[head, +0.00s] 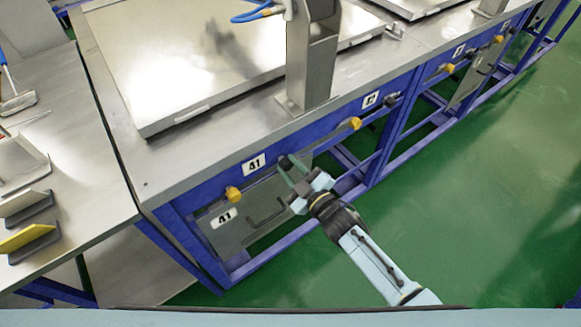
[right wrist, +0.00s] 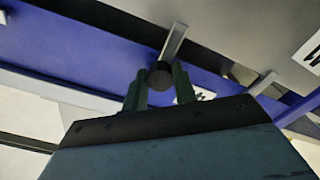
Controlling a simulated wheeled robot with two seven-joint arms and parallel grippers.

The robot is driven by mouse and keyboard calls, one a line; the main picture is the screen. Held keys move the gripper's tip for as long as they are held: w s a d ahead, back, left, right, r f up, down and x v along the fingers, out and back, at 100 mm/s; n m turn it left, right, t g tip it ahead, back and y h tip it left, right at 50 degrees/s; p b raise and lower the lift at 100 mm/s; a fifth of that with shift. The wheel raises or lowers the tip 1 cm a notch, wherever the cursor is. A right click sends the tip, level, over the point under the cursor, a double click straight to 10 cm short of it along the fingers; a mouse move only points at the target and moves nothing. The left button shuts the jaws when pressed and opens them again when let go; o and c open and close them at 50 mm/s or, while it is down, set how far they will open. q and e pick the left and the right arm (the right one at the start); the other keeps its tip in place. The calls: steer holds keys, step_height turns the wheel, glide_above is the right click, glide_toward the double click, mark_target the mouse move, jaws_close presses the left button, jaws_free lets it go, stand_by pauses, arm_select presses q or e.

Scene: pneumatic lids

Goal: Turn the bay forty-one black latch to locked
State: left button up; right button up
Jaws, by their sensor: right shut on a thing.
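The bay forty-one black latch (head: 286,161) is a round black knob on the blue front rail, just right of the upper "41" label (head: 254,165). My right gripper (head: 291,168) reaches it from the front, shut on it. In the right wrist view the black knob (right wrist: 160,76) sits between the two dark green fingers of the gripper (right wrist: 160,88), with a grey metal bar (right wrist: 175,42) extending from it. The fingers partly hide the knob in the head view. My left gripper is not in view.
A yellow knob (head: 233,195) is left of the latch on the same rail. Another yellow knob (head: 354,123) and black knob (head: 391,98) are to the right. A grey panel with a handle hangs below. The green floor (head: 450,190) in front is clear.

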steer(key=o, duration=1)
steer(key=shift+c, duration=0.2)
steer(key=p+v, duration=0.1)
steer(key=v, duration=1.2)
steer(key=shift+d, duration=0.2)
steer(key=shift+s, duration=0.15)
steer(key=s+d+f+m+g+h, duration=0.2)
steer(key=s+d+f+h, duration=0.15)
steer(key=f, duration=0.45)
steer(key=s+d+f+m+g+h, duration=0.2)
steer(key=s+d+f+m, duration=0.15)
steer(key=f, duration=0.45)
steer(key=s+d+f+m+g+h, duration=0.25)
steer(key=s+d+f, duration=0.25)
steer(key=f, duration=0.3)
steer(key=s+d+f+m+g+h, duration=0.1)
steer(key=s+f, duration=0.4)
steer(key=s, duration=0.6)
steer(key=s+d+f+m+g+h, duration=0.1)
steer(key=s+d+f+g, duration=0.3)
steer(key=s, duration=0.7)
steer(key=shift+f+m+g+h, duration=0.3)
steer(key=shift+f+m+g, duration=0.4)
steer(key=shift+m+g, duration=0.3)
